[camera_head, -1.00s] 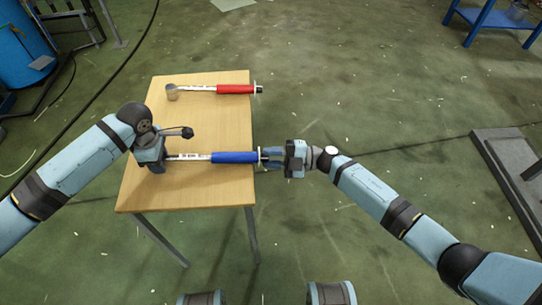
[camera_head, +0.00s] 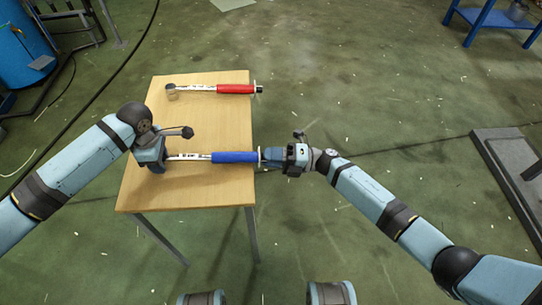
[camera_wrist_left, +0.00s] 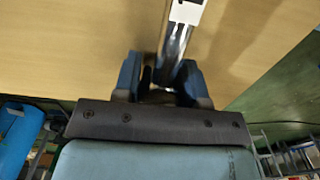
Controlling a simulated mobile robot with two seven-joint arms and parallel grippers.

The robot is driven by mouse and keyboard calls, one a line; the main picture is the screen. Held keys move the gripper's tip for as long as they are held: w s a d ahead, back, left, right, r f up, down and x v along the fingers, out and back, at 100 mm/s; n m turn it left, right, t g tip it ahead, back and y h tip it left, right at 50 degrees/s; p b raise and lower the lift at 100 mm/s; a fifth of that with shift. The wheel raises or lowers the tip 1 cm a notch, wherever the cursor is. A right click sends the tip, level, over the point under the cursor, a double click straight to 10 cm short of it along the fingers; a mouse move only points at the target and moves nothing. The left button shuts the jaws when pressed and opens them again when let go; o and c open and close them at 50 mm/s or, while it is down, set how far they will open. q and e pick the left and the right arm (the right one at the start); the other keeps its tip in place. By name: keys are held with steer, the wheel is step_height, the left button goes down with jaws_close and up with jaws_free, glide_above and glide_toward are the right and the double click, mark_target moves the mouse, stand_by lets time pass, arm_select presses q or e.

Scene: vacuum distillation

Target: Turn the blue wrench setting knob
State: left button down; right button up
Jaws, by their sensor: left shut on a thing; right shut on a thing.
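The blue wrench (camera_head: 235,157) lies level above the wooden table (camera_head: 190,195), its blue handle pointing right and its end reaching past the table's right edge. My left gripper (camera_head: 160,158) is shut on the wrench's head end; the metal shaft (camera_wrist_left: 178,45) shows between its fingers in the left wrist view (camera_wrist_left: 160,80). My right gripper (camera_head: 272,158) is shut on the setting knob at the handle's right end, just off the table edge. The knob itself is hidden by the fingers.
A red wrench (camera_head: 235,89) lies farther back on the table, parallel to the blue one. A blue bench (camera_head: 490,20) stands at the far right and a blue barrel (camera_head: 20,45) at the far left.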

stand_by(0.5)
steer(key=o, duration=0.9)
steer(key=d, duration=0.4)
steer(key=d+f, duration=0.1)
steer(key=d, duration=0.3)
steer(key=s+d, duration=0.1)
steer(key=d, duration=0.3)
steer(key=shift+f, duration=0.35)
arm_select(q)
steer(key=c, duration=0.6)
jaws_free()
step_height(320, 180, up, 12)
